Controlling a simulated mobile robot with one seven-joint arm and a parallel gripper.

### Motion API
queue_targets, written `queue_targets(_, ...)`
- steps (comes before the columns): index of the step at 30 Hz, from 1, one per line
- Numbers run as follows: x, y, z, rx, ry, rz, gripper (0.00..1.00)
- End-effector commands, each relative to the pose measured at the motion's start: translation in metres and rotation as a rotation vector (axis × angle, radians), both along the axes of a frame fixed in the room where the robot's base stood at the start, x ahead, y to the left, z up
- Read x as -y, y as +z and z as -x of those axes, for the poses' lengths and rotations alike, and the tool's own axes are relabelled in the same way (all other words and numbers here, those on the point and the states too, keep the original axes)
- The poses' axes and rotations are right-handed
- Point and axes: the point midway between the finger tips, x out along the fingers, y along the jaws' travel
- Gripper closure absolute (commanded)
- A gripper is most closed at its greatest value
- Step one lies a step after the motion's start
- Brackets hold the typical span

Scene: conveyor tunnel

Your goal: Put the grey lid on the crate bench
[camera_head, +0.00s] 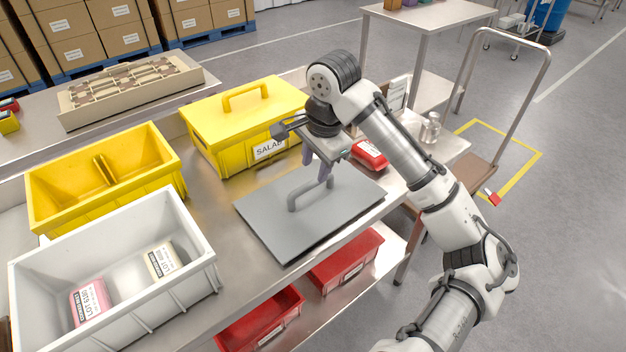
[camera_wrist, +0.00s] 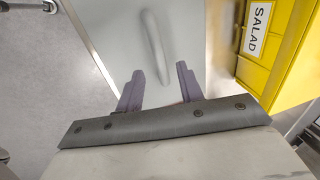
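The grey lid (camera_head: 262,212) is a flat square plate with an upright bar handle (camera_head: 311,193). It lies flat on the steel bench (camera_head: 213,213) that bears the crates, close to the front edge. My gripper (camera_head: 320,168) points down at the handle, its fingers apart. In the wrist view the lid (camera_wrist: 110,30) fills the middle, and the handle (camera_wrist: 154,45) runs toward the gap between the two fingers of my gripper (camera_wrist: 159,88). The fingers look open; I cannot tell whether they touch the handle.
A yellow crate marked SALAD (camera_head: 228,113) with a yellow lid stands behind. An open yellow crate (camera_head: 62,193) and a white crate (camera_head: 188,277) holding packs stand left. A red item (camera_head: 369,154) lies right of my gripper. Red bins (camera_head: 345,262) sit on the lower shelf.

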Motion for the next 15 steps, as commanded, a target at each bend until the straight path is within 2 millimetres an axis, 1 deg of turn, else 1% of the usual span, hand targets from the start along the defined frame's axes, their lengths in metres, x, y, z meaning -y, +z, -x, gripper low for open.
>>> queue_targets(3,0.003,0.024,0.003,0.003,-0.002,0.002,0.63)
queue_targets(6,0.005,0.038,0.006,0.002,-0.003,0.003,0.63)
queue_targets(10,0.006,0.048,0.008,0.000,-0.001,0.002,0.63)
queue_targets(15,0.006,0.052,0.008,-0.001,-0.001,0.000,0.63)
